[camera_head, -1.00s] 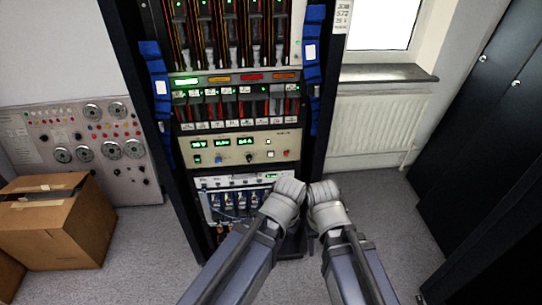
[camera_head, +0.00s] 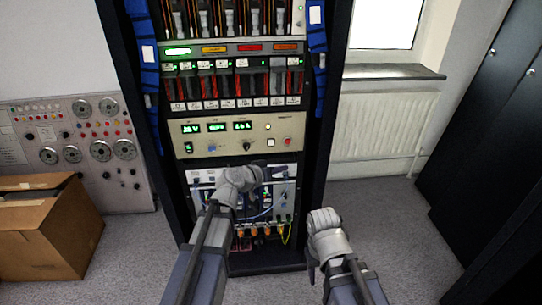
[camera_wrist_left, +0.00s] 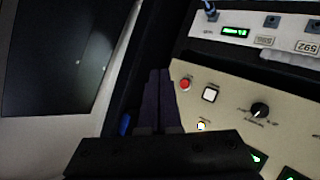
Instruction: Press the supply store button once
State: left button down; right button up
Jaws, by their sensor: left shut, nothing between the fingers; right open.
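The beige supply panel (camera_head: 225,147) sits mid-rack, with green displays, knobs, a red button (camera_head: 287,141) and small pale buttons (camera_head: 270,142). I cannot read which one is the store button. In the head view my left gripper (camera_head: 243,178) is in front of the unit below the panel, fingertips hidden. My right gripper (camera_head: 318,262) is open, lower right.
A cabled unit (camera_head: 285,190) is below the panel. Blue cable bundles (camera_head: 318,70) hang on the rack sides. A cardboard box (camera_head: 45,235) and wall panel (camera_head: 85,150) are left; a radiator (camera_head: 385,135) and dark cabinet (camera_head: 490,150) right. Floor between is clear.

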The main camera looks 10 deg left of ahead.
aim_at(271, 142)
pick_arm(q)
jog(key=w+a, duration=0.1)
jog(key=a+n+t, duration=0.1)
jog(key=shift+w+a+r+y+b, duration=0.2)
jog(key=shift+w+a+y+b, duration=0.1)
jog(key=shift+w+a, duration=0.1)
pick_arm(e)
jog(key=shift+f, duration=0.7)
pick_arm(q)
jog(key=shift+w+a, duration=0.4)
jog(key=shift+w, duration=1)
jog(key=shift+w+a, duration=0.4)
jog(key=shift+w, duration=1)
jog(key=shift+w+a, duration=0.4)
jog(key=shift+w, duration=1)
jog(key=shift+w, duration=0.1)
jog(key=shift+w+a, duration=0.1)
jog(key=shift+w, duration=0.2)
jog(key=shift+w+a, duration=0.1)
jog(key=shift+w, duration=0.3)
jog(key=shift+s, duration=0.15)
jog(key=shift+s+d, duration=0.25)
jog(key=shift+s, duration=0.4)
